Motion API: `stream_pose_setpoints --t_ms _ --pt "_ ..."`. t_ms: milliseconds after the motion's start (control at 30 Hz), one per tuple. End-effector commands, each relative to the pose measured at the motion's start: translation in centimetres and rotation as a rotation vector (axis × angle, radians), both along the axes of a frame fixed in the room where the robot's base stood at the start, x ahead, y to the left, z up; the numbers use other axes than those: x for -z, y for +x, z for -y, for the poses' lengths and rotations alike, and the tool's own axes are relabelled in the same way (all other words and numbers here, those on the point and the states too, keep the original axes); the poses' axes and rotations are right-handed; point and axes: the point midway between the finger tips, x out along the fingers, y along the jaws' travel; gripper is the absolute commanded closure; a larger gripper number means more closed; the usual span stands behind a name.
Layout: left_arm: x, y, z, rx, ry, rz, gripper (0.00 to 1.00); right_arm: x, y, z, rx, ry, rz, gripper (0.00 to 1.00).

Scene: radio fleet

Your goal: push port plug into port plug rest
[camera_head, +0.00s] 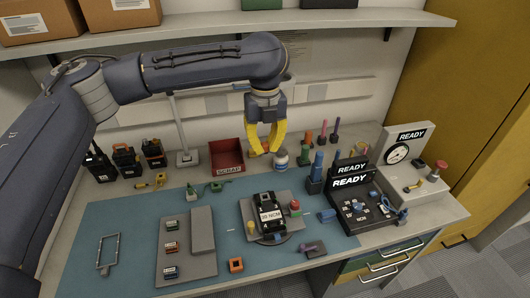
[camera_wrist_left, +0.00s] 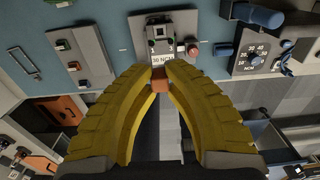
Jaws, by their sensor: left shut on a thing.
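My left gripper (camera_head: 266,150) is in the air above the back of the bench, in front of the red scrap bin's right side. Its yellow fingers are closed on a small orange-red piece, which looks like the port plug (camera_wrist_left: 160,78). In the left wrist view the fingertips (camera_wrist_left: 160,74) pinch this plug between them. Most of the plug is hidden by the fingers. I cannot tell for certain which fixture is the port plug rest; a small orange square holder (camera_head: 236,265) lies on the mat's front part. My right gripper is not in view.
A black radio labelled 30 NCM (camera_head: 270,214) sits in a grey fixture on the blue mat (camera_head: 120,225). A red scrap bin (camera_head: 226,158) and a white-blue jar (camera_head: 281,160) stand behind. READY displays (camera_head: 350,181) and tools crowd the right.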

Motion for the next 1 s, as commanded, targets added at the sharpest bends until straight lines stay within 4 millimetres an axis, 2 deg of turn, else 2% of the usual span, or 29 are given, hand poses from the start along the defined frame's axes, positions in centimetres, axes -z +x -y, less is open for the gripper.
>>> stream_pose_setpoints --t_ms 567,1000 --pt "-0.4 0.0 0.0 0.0 0.0 0.001 1.0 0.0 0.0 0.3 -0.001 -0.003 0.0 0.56" --pt "-1.7 0.0 0.0 0.0 0.0 0.001 1.0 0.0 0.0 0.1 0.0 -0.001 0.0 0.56"
